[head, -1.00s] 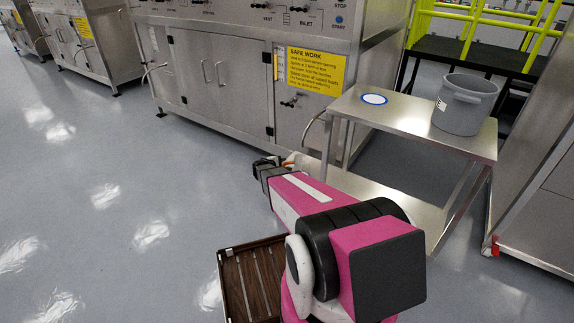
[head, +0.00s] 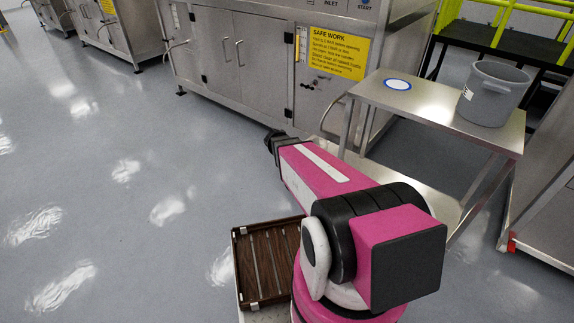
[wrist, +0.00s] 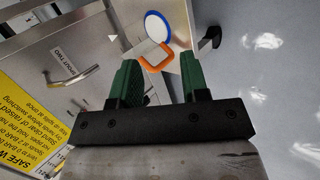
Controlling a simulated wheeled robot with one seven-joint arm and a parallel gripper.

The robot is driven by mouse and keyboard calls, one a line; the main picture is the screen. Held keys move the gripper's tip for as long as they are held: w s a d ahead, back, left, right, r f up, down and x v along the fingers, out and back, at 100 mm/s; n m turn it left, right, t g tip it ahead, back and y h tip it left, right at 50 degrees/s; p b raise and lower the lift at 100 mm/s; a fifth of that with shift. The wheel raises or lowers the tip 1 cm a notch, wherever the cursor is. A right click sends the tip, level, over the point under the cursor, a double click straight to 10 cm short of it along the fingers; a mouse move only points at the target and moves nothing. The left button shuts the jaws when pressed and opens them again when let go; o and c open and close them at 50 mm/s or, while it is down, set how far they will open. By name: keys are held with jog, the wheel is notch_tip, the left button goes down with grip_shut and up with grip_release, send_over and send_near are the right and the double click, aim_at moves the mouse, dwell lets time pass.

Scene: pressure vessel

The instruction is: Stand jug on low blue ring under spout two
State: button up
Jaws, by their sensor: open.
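I cannot make out a jug for certain. In the wrist view, a blue ring (wrist: 157,27) with a white middle lies on a steel surface beyond the fingertips. Just nearer is a pale item with an orange, rounded-square edge (wrist: 155,55); I cannot tell whether it is the jug. My gripper (wrist: 160,75) is open, its green fingers apart with nothing held between them. A panel labelled spout two (wrist: 76,62) is at left, beside a curved metal pipe. In the head view, another blue-edged white disc (head: 398,84) lies on the upper tabletop; my arm hides part of the low shelf.
A grey bucket (head: 491,93) stands on the steel table (head: 440,110). The steel cabinet (head: 250,60) with a yellow sign (head: 338,52) is behind my arm. A brown slatted tray (head: 268,262) sits beside my arm. Floor at left is clear.

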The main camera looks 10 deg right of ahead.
jog(key=s+a+r+m+g+y, duration=0.1)
jog(key=s+a+r+m+y, duration=0.1)
jog(key=s+a+r+y, duration=0.2)
jog(key=s+a+r+m+g+y, duration=0.1)
jog(key=s+a+r+m+y, duration=0.2)
jog(key=s, duration=0.7)
jog(key=shift+a+r+y, duration=0.4)
jog(key=shift+a+r, duration=0.25)
jog(key=shift+a, duration=0.05)
jog(key=shift+s, duration=0.1)
